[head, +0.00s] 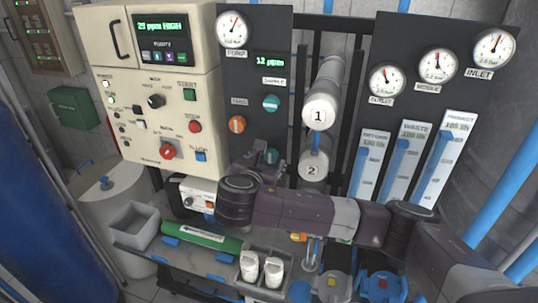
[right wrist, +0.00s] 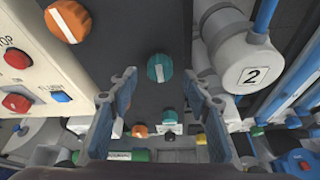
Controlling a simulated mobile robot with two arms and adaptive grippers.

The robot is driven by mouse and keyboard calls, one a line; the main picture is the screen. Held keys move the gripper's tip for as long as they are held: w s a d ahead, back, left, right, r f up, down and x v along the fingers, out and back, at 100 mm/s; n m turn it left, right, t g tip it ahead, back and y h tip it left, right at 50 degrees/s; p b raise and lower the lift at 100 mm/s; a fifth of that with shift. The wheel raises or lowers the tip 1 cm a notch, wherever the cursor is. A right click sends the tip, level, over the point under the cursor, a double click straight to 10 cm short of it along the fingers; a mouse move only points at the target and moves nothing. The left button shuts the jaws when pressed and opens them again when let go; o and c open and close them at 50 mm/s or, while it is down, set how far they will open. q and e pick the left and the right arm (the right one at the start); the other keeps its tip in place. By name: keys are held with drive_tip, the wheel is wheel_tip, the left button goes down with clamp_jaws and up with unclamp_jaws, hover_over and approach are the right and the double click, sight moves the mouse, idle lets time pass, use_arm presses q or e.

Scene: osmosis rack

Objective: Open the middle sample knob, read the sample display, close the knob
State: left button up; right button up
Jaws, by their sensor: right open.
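The dark gauge panel (head: 255,30) carries a green sample display (head: 270,62) that reads about 12 ppm, with a SAMPLE label below it. An upper teal knob (head: 271,103) and an orange knob (head: 237,124) are in plain view. A lower teal knob (head: 270,156) is partly hidden behind my right gripper (head: 256,156). In the right wrist view this teal knob (right wrist: 160,68), with an upright white mark, shows between the open, empty fingers of the right gripper (right wrist: 160,82). I cannot tell whether they touch it. My left gripper is out of view.
White cylinders 1 (head: 320,105) and 2 (head: 313,165) stand right of the panel. The cream control box (head: 160,95) is on the left. A grey shelf (head: 140,240) below holds a green cylinder (head: 200,237) and white bottles (head: 249,265).

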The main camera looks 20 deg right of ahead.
sight(270, 158)
drive_tip(key=shift+p+x, duration=0.35)
drive_tip(key=shift+x, duration=1.15)
drive_tip(key=shift+c, duration=0.2)
drive_tip(key=shift+f, duration=0.1)
drive_tip(key=c, duration=1.1)
